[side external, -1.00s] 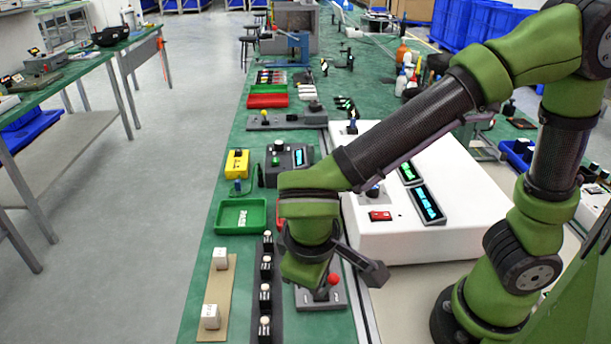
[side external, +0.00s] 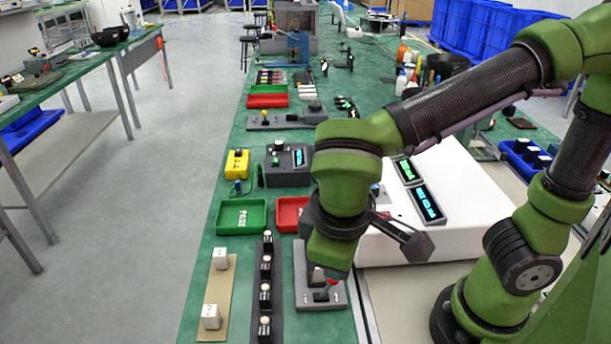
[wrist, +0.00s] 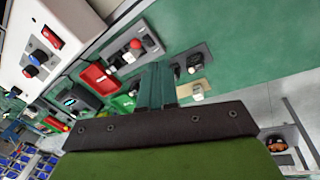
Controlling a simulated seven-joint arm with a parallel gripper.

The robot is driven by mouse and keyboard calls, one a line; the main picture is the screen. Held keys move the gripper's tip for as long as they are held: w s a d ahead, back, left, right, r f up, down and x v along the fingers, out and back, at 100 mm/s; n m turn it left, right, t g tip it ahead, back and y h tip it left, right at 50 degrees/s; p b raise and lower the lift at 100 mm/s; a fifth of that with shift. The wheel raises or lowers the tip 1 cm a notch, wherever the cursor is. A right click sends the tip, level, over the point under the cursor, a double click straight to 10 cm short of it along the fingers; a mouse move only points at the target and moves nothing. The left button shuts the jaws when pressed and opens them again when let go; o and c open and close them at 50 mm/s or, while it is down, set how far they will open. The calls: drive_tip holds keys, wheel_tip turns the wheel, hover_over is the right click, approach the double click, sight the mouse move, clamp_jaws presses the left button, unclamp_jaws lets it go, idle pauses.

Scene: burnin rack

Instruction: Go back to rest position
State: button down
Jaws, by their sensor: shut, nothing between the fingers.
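My gripper (wrist: 157,88) is shut and empty; its two fingers lie together in the wrist view. In the side external view my wrist hangs over the bench by a grey plate (side external: 312,262) with a red-knobbed lever, and the fingers are mostly hidden there. The red knob (wrist: 136,44) shows apart from the fingers in the wrist view. The white machine (side external: 465,205) with lit displays stands behind my forearm, partly covered by it.
A green PASS tray (side external: 240,230) and a red tray (side external: 289,228) lie beyond the plate. A dark socket strip (side external: 266,323) and a tan board (side external: 213,325) with white cubes lie left of my wrist. A yellow box (side external: 236,164) stands farther back.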

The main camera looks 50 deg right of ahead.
drive_tip(key=w+d+r+m+t+y, duration=0.1)
drive_tip(key=d+r+m+t+y, duration=0.1)
drive_tip(key=d, duration=0.6)
drive_tip(key=w+d+r+m+t+y, duration=0.1)
drive_tip(key=w+d+r+m+t, duration=0.1)
drive_tip(key=d+m, duration=0.4)
drive_tip(key=shift+w+d+r+t+y, duration=0.35)
drive_tip(key=shift+d+r+t, duration=0.3)
drive_tip(key=shift+d+t, duration=0.25)
